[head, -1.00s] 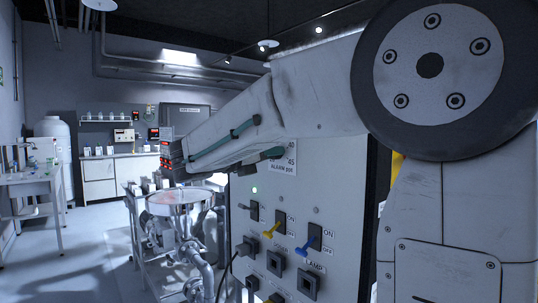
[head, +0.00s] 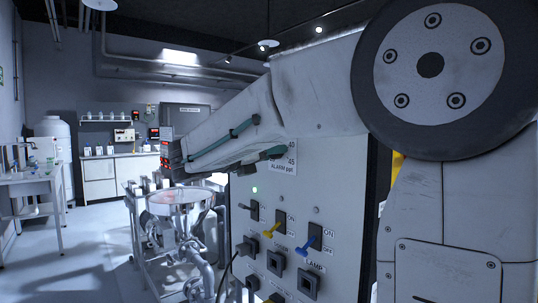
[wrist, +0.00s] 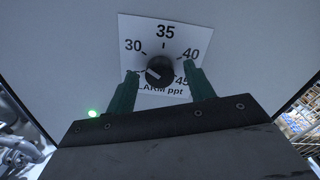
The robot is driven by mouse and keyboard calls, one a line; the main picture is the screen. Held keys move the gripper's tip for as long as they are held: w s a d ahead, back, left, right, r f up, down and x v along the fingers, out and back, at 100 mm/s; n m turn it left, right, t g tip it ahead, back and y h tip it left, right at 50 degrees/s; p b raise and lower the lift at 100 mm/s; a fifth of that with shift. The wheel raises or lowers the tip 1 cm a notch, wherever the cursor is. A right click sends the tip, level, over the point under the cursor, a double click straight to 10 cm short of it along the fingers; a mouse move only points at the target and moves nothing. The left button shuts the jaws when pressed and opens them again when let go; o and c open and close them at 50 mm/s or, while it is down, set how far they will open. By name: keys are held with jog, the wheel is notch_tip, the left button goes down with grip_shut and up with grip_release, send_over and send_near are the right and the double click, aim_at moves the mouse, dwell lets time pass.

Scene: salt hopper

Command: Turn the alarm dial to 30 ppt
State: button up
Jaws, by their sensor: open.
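The alarm dial (wrist: 160,71) is a round black knob on a white scale plate (wrist: 128,27) reading 30, 35, 40 and 45, with "ALARM ppt" partly covered. Its pale pointer mark faces lower left, below the 30, toward a label mostly hidden by a finger. My gripper (wrist: 161,77) is open, with one green finger on each side of the knob. I cannot tell whether either finger touches it. In the head view my arm hides the dial; only the plate's right edge (head: 289,160) with 40 and 45 shows.
The grey panel (head: 345,200) carries a lit green lamp (head: 254,190), a yellow-handled switch (head: 271,231), a blue-handled switch (head: 309,242) and square sockets below. A steel hopper (head: 181,200) stands left of the panel. Open floor lies further left.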

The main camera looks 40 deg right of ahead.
jog(key=a, duration=0.7)
jog(key=shift+s+a, duration=0.2)
jog(key=shift+a, duration=0.1)
jog(key=s+f+m+g+y, duration=0.1)
jog(key=s+f+m+y, duration=0.35)
jog(key=f, duration=0.35)
jog(key=s+f+m+y, duration=0.4)
jog(key=s+f+m, duration=0.15)
jog(key=f, duration=0.25)
jog(key=s+a+f+m+y, duration=0.4)
jog(key=s+m, duration=0.2)
jog(key=s, duration=0.2)
jog(key=s+a+f+m+t+y, duration=0.1)
jog(key=s+a+f+m+y, duration=0.3)
jog(key=s+m, duration=0.3)
jog(key=shift+s+a+f+y, duration=0.25)
jog(key=shift+s+f+y, duration=0.25)
jog(key=shift+s+y, duration=0.3)
